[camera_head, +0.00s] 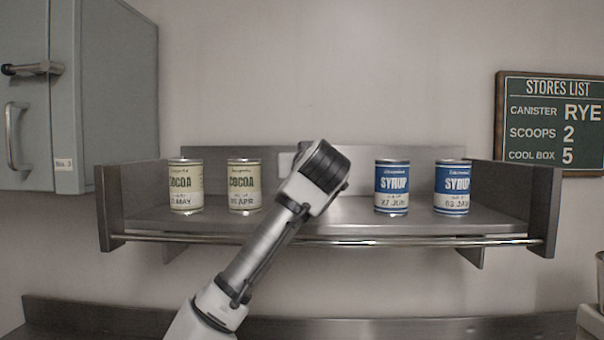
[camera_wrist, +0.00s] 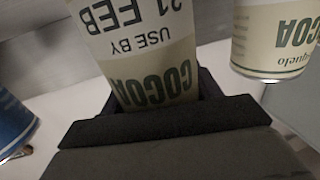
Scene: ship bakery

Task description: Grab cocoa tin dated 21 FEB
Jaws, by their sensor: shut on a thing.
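The cocoa tin (camera_wrist: 140,45), cream with dark green lettering, fills the middle of the wrist view, upside down in the picture. Its label reads USE BY 21 FEB. My gripper (camera_wrist: 158,98) is shut on this tin, with dark fingers on both sides of it. In the head view my arm's end hides the tin and the fingers, in the middle of the shelf. I cannot tell whether the tin touches the shelf.
The steel shelf (camera_head: 330,212) has a front rail (camera_head: 390,241). Left stand cocoa tins marked MAY (camera_head: 185,185) and APR (camera_head: 244,186); a cocoa tin (camera_wrist: 275,40) shows close beside mine. Right stand blue syrup tins marked JUN (camera_head: 392,187) and JAN (camera_head: 452,187).

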